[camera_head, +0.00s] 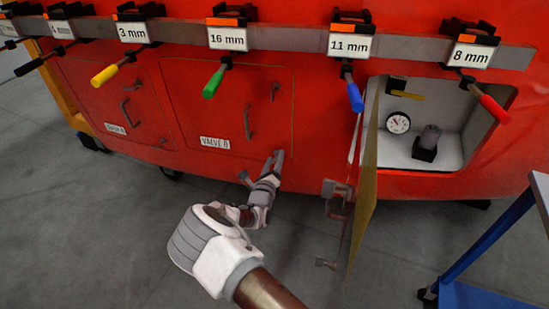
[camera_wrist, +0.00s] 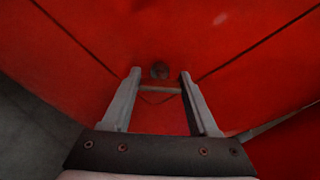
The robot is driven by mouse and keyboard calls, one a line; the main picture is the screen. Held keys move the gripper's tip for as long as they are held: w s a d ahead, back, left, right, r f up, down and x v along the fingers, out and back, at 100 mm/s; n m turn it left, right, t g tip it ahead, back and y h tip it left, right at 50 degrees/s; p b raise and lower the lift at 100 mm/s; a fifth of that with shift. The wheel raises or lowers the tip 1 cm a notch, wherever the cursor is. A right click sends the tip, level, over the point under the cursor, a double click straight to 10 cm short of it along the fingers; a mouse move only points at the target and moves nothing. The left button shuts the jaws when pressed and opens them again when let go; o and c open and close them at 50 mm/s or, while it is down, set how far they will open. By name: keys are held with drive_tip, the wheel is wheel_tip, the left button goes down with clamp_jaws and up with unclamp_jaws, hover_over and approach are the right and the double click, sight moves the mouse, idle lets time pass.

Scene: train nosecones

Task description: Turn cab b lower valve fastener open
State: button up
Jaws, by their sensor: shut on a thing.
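The red valve panel (camera_head: 232,100) carries a "VALVE B" label (camera_head: 214,143), a curved handle (camera_head: 248,122) and an upper fastener (camera_head: 275,91). My gripper (camera_head: 279,158) is at the panel's lower right corner, reaching up from below. In the wrist view my gripper (camera_wrist: 160,76) has a finger on each side of the lower valve fastener (camera_wrist: 167,90), whose grey bar spans between them. The fingers are shut on the fastener. In the head view my gripper largely hides the fastener.
A rail (camera_head: 290,48) with labelled, coloured-handled tools hangs above the panel. To the right, an open door (camera_head: 365,190) juts out beside a compartment with a gauge (camera_head: 398,122) and a valve (camera_head: 428,140). A blue cart (camera_head: 485,292) stands lower right. Floor at left is clear.

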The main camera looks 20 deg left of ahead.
drive_tip(key=n, duration=0.4)
drive_tip(key=shift+n+p, duration=0.3)
drive_tip(key=shift+p, duration=0.1)
drive_tip(key=n, duration=0.4)
drive_tip(key=shift+f, duration=0.1)
drive_tip(key=shift+n, duration=0.3)
drive_tip(key=o, duration=1.4)
drive_tip(key=s+p, duration=0.1)
drive_tip(key=s, duration=0.4)
drive_tip(key=s+d+p, duration=0.1)
drive_tip(key=s, duration=0.5)
drive_tip(key=s+d+p, duration=0.1)
drive_tip(key=s, duration=0.5)
drive_tip(key=shift+s, duration=0.15)
drive_tip(key=shift+a, duration=0.1)
